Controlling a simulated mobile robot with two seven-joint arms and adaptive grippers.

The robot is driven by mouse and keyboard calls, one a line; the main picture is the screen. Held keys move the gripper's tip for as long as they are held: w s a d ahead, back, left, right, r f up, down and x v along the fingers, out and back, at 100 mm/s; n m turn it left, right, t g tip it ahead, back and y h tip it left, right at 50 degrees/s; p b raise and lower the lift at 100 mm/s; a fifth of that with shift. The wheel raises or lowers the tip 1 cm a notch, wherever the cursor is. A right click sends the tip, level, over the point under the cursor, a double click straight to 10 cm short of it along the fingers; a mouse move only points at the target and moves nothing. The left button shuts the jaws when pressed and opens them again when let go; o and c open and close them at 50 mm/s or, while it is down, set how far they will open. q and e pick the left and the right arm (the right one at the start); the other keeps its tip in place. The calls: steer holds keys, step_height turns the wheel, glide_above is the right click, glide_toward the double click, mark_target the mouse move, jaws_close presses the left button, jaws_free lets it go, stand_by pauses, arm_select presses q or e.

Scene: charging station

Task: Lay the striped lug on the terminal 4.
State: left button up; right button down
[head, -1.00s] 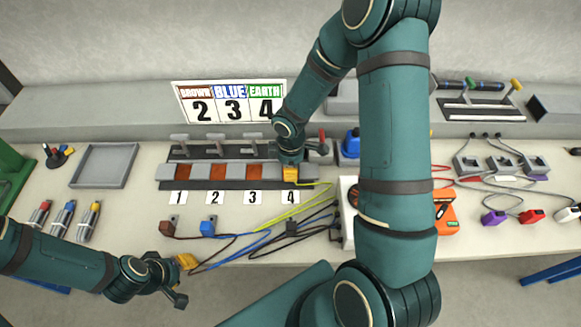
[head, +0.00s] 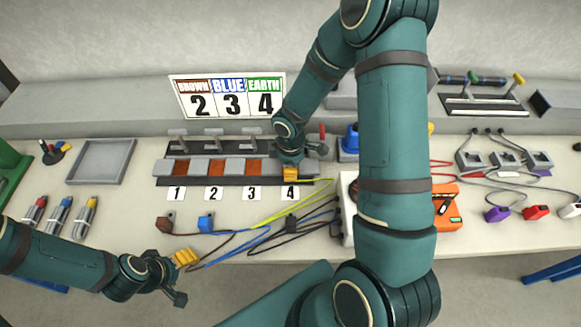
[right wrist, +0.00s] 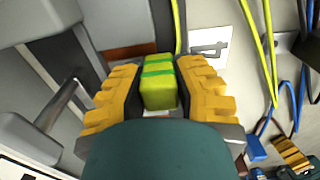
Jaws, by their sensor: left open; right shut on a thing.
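The striped lug (right wrist: 158,82), a yellow-green block with green bands, is between the yellow fingers of my right gripper (right wrist: 158,90), which is shut on it. In the head view my right gripper (head: 290,170) is at terminal 4, above the label 4 (head: 290,193), and hides the lug and most of that terminal. In the right wrist view a strip of the brown terminal plate (right wrist: 128,50) shows beside the lug; I cannot tell whether the lug touches it. My left gripper (head: 184,272) is open and empty, low at the table's front edge.
A brown lug (head: 164,224), a blue lug (head: 207,222) and a black lug (head: 291,222) lie in front of the terminal block with loose cables. A grey tray (head: 101,162) stands at left. The sign (head: 228,97) pairs brown 2, blue 3, earth 4.

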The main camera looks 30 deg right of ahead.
arm_select(q)
steer(key=shift+s+a+f+b, duration=0.25)
steer(key=shift+f+b, duration=0.1)
steer(key=shift+f, duration=0.25)
arm_select(e)
steer(key=shift+s+a+f, duration=0.1)
steer(key=shift+f, duration=0.35)
steer(key=c, duration=0.7)
jaws_free()
steer(key=shift+c, duration=0.2)
steer(key=r, duration=0.8)
steer(key=shift+s+a+r, duration=0.1)
steer(key=shift+s, duration=0.15)
arm_select(q)
steer(key=shift+s+d, duration=0.1)
